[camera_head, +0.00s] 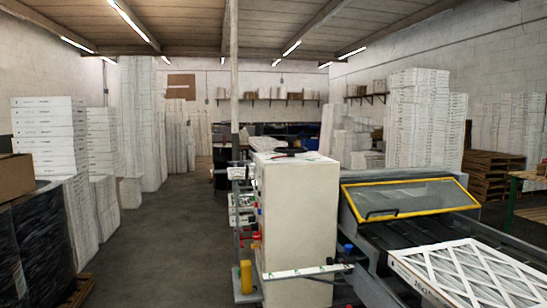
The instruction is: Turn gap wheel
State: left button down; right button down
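I cannot pick out a gap wheel for certain in the head view. A machine with a yellow-framed clear cover (408,197) stands at the right. A tall cream cabinet (298,215) stands at its left side. Small blue (348,248) and red (340,251) parts show low between the cabinet and the machine, too small to identify. A white-topped rail (305,271) crosses the cabinet's lower front. A white-framed filter (470,272) lies on the machine's near right end. Neither of my grippers is in view.
An open grey floor aisle (165,235) runs along the left of the cabinet. Stacked white boxes (48,135) and a black-wrapped stack (35,240) line the left. A yellow part (246,277) stands low beside the cabinet. Wooden pallets (490,175) are stacked at the right.

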aim_at(291, 146)
jog(key=i+j+z, duration=0.3)
jog(key=i+j, duration=0.45)
jog(key=i+j+z, duration=0.25)
jog(key=i+j, duration=0.6)
